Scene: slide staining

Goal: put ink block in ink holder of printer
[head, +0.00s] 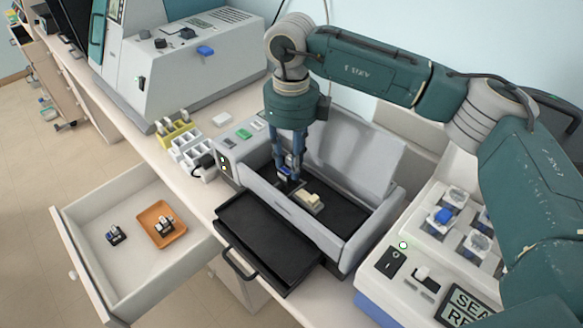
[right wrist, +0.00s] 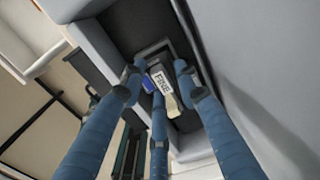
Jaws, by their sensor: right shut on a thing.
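The printer (head: 299,220) is the grey open box with a raised lid and a dark interior. My right gripper (head: 290,180) reaches down into it from above. In the right wrist view its three blue fingers (right wrist: 158,80) are closed around a small pale block (right wrist: 161,82) with dark lettering, which looks like the ink block. A beige piece (head: 310,202) lies right beside the fingertips inside the printer. The fingers partly cover the block and the spot under it, so I cannot tell whether it is seated in the ink holder. My left gripper is not in view.
A black tray (head: 262,243) sticks out at the printer's front. An open drawer (head: 95,262) holds an orange dish (head: 158,238) and small dark-and-white pieces. White and yellow racks (head: 178,128) stand left of the printer. A white-and-blue machine (head: 395,285) stands close on the right.

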